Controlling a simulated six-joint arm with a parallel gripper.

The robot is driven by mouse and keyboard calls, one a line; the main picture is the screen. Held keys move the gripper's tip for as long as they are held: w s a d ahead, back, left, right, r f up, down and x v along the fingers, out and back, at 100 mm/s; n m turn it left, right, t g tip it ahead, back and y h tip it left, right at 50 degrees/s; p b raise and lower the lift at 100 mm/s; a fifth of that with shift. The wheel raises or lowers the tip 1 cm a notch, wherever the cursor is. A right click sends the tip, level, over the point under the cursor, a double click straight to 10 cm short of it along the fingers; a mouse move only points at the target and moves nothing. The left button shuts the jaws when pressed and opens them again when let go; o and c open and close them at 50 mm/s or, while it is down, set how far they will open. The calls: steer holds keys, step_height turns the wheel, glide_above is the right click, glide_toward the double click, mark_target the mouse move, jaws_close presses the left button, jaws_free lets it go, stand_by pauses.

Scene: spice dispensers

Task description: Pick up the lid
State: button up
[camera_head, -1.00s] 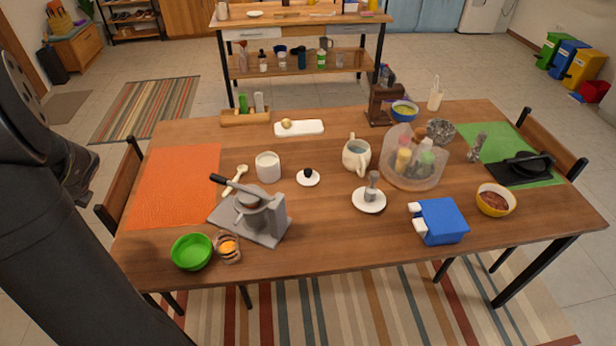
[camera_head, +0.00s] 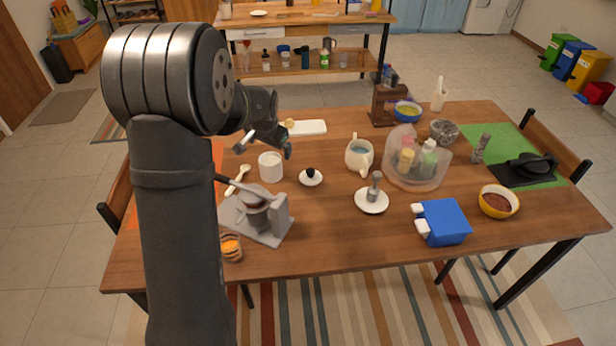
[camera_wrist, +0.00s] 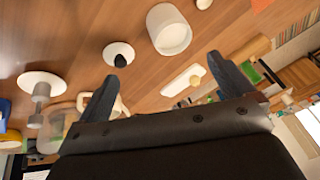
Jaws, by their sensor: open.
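The lid (camera_head: 311,180) is a small white disc with a black knob, lying knob-up on the wooden table. It also shows in the wrist view (camera_wrist: 110,56), just beyond one fingertip. A white open-topped jar (camera_head: 271,168) stands directly left of it; in the wrist view the jar (camera_wrist: 171,36) is ahead of the gap between the fingers. My gripper (camera_head: 266,146) is open and empty, held above the table behind and left of the lid. In the wrist view my gripper (camera_wrist: 163,70) has its fingers spread wide, with nothing between them. The lid is fully in sight and untouched.
A cream pitcher (camera_head: 358,156) stands right of the lid. A grey press (camera_head: 268,218) with a long handle is front left. A white saucer (camera_head: 372,204) holds a metal tool. A white spoon (camera_head: 237,180) lies left of the jar. The table around the lid is bare.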

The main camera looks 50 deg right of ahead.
mark_target(310, 171)
steer(key=s+d+f+n+g, duration=0.2)
steer(key=s+d, duration=0.5)
steer(key=s, duration=0.1)
steer(key=x, duration=1.1)
steer(key=w+x, duration=0.1)
steer(key=x, duration=0.4)
steer(key=shift+d+f, duration=0.1)
steer(key=shift+d, duration=0.25)
steer(key=shift+t+h, duration=0.3)
steer(key=c, duration=1)
steer(key=shift+c, duration=0.3)
